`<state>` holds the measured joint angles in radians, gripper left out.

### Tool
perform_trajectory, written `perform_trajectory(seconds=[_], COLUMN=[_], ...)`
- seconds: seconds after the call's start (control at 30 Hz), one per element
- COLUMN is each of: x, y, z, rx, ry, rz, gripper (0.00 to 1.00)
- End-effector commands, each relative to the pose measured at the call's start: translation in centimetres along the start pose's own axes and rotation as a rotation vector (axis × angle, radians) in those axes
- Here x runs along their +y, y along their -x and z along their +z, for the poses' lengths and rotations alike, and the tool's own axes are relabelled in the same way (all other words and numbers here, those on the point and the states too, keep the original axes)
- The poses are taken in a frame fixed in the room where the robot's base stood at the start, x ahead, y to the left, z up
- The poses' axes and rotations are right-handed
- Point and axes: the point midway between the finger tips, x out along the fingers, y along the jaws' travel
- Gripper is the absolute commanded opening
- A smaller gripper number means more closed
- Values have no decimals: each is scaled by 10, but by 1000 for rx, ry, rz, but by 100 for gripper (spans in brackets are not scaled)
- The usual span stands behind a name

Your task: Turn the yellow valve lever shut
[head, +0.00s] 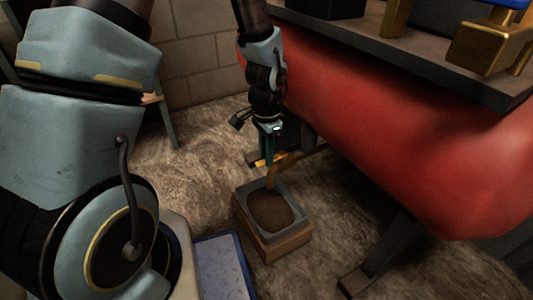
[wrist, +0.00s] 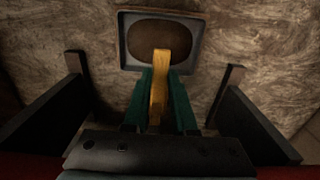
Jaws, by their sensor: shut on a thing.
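The yellow valve lever (wrist: 161,72) shows in the wrist view between the two green fingers of my gripper (wrist: 160,100), which is shut on it. Its free end sticks out past the fingertips, toward the tray. In the head view my gripper (head: 270,150) points down beside the red tank (head: 400,130), and the lever (head: 271,176) shows as a small yellow-brown piece at the fingertips. A yellow piece (head: 262,163) also sticks out to the left by the fingers. The valve body is mostly hidden behind the gripper.
A square grey-rimmed tray (head: 246,212) with brown contents sits on a wooden block (head: 270,245) below the gripper. A dark leg (head: 375,265) of the tank stands to the right. A blue-edged panel (head: 222,265) is at the bottom. Bare floor lies left of the tray.

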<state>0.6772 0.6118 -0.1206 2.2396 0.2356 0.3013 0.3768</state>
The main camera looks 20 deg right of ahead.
Motion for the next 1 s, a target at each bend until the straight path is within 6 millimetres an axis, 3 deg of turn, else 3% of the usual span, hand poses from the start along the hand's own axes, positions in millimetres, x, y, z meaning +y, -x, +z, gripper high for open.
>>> perform_trajectory(seconds=[0.1,1.0], x=[0,0], y=[0,0], z=[0,0], rx=[0,0], ry=[0,0], rz=[0,0], gripper=[0,0])
